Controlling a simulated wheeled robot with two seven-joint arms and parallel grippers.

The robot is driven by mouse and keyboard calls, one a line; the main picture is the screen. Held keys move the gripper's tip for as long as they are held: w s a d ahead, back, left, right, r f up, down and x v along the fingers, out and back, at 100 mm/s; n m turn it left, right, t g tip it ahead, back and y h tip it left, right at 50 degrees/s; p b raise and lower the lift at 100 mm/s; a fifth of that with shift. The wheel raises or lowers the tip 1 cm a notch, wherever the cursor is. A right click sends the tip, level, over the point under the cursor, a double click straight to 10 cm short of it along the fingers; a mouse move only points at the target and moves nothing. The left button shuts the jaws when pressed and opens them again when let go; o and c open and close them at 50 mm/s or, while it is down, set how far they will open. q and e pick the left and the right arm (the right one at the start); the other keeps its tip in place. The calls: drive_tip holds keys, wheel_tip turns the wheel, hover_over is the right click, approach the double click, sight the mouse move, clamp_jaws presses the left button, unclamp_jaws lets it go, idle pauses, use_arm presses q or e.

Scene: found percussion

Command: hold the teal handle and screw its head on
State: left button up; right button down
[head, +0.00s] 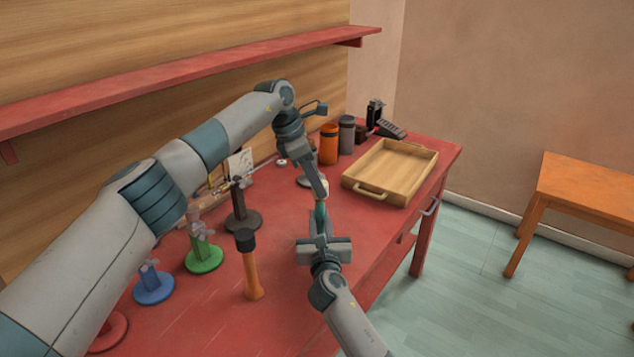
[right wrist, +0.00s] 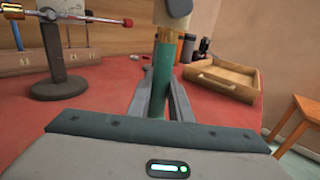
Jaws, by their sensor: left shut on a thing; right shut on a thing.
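The teal handle (head: 321,212) stands upright above the red table. My right gripper (head: 321,222) is shut on it from the front. In the right wrist view the teal handle (right wrist: 160,75) runs up between the two fingers, with a tan section (right wrist: 168,38) at its top. My left gripper (head: 323,188) comes down from above and is shut at this tan top piece.
Stands with dark (head: 242,222), green (head: 204,258) and blue (head: 153,288) bases are further left. A wooden tray (head: 405,152), orange canister (head: 328,147) and grey canister (head: 346,136) stand behind.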

use_arm(q)
drive_tip(key=shift+w+m+g, duration=0.1)
drive_tip(key=shift+m+g, duration=0.3)
drive_tip(key=shift+m, duration=0.8)
drive_tip(key=o, duration=1)
drive_tip(key=shift+r, duration=0.15)
drive_tip(key=shift+r, duration=2.15)
drive_tip(key=o, duration=0.6)
